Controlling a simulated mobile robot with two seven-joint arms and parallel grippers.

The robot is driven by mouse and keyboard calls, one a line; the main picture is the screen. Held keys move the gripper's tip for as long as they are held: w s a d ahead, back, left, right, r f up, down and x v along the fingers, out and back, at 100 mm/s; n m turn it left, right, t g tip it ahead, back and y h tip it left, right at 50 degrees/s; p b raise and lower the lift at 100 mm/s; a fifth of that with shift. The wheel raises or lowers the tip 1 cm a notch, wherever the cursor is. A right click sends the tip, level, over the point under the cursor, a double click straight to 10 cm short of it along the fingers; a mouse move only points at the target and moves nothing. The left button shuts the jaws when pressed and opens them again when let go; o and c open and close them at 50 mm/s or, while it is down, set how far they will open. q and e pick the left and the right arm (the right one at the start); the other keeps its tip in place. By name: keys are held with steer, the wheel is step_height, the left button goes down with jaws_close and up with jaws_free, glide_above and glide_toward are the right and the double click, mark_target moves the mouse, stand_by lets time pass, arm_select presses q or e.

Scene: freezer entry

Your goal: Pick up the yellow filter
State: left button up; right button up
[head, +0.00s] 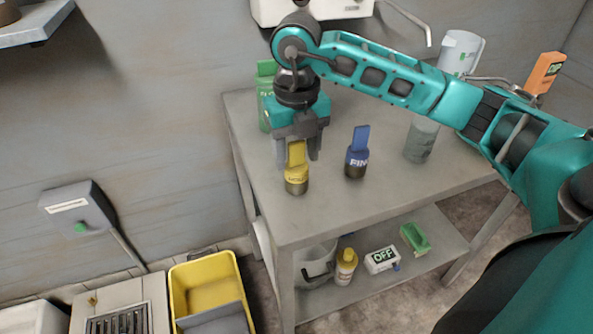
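The yellow filter (296,180) stands upright on the grey table top (400,196), near its left front edge. It has a flat yellow tab on top and a dark base. My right gripper (298,156) points down at the filter's upper part, with its fingers apart. In the picture the yellow tab shows between the two fingers; whether they touch it I cannot tell. My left gripper is not in view.
A grey cylinder (421,140) stands farther right. The lower shelf (440,240) holds several small items. A yellow bin (207,285) sits at lower left.

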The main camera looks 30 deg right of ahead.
jaws_close()
stand_by(0.5)
